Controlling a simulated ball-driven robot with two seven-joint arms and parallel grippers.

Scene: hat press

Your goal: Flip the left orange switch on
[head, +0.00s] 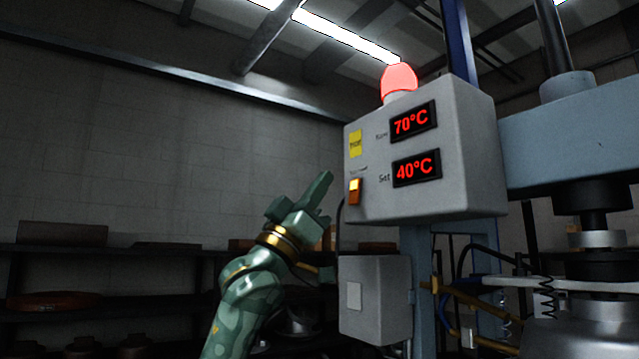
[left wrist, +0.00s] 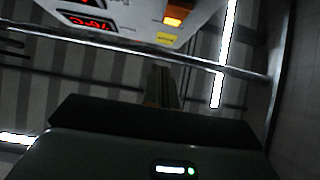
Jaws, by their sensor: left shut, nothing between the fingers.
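The orange switch (head: 354,191) glows on the lower left of the front of the grey control box (head: 450,200), below a yellow label. It also shows in the left wrist view (left wrist: 173,21), near the top. My left gripper (head: 325,183) is shut and empty, just left of the box in the head view. Its fingers point up and to the right, with a gap between them and the switch. In the left wrist view the shut fingers (left wrist: 163,88) point toward the box. My right gripper is not in view.
Red displays read "70°C" (head: 412,121) and "40°C" (head: 416,169). A red lamp (head: 398,80) is on top of the box. A smaller grey box (head: 375,300) hangs below it. The press (head: 590,140) stands at right. Shelves (head: 110,250) line the back wall.

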